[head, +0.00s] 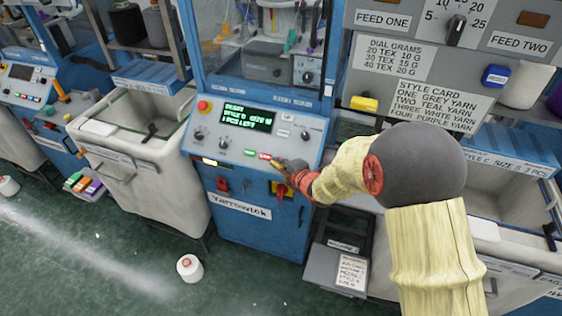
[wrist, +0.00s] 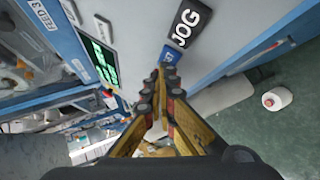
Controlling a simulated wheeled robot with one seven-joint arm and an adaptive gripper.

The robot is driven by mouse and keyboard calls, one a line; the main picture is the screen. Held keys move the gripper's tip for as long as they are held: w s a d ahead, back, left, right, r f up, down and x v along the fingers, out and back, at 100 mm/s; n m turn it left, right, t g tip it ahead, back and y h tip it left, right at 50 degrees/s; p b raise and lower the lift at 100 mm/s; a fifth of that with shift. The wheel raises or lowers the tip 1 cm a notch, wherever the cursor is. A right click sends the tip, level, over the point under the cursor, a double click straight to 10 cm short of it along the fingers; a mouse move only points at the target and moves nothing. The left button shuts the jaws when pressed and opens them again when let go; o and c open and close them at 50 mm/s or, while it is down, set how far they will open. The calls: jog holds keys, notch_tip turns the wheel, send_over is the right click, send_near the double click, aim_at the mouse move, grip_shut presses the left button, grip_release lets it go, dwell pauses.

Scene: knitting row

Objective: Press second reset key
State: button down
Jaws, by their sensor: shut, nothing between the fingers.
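My gripper (wrist: 163,78) is shut and empty in the wrist view. Its fingertips are at a small blue key (wrist: 171,57) with white lettering, beside a black key marked JOG (wrist: 186,24). The fingers cover part of the blue key, so I cannot read its full label or tell whether they touch it. In the head view my gripper (head: 279,163) is at the lower right of the blue machine's sloped control panel (head: 228,146). A green key (head: 250,153) and a red key (head: 264,156) show just left of it.
The panel has a lit green display (head: 247,118), a red stop button (head: 203,105) and dark knobs. A red and yellow switch (head: 281,189) sits below my gripper. Grey bins (head: 140,165) flank the machine. A white cone (head: 189,268) stands on the green floor.

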jog(key=shift+s+a+r, duration=0.15)
jog(key=shift+s+r, duration=0.3)
jog(key=shift+r, duration=0.15)
jog(key=s+r, duration=0.1)
jog(key=r, duration=0.1)
jog(key=s+a+r+p, duration=0.1)
jog(key=s+r, duration=0.1)
dwell(0.7)
dwell(0.6)
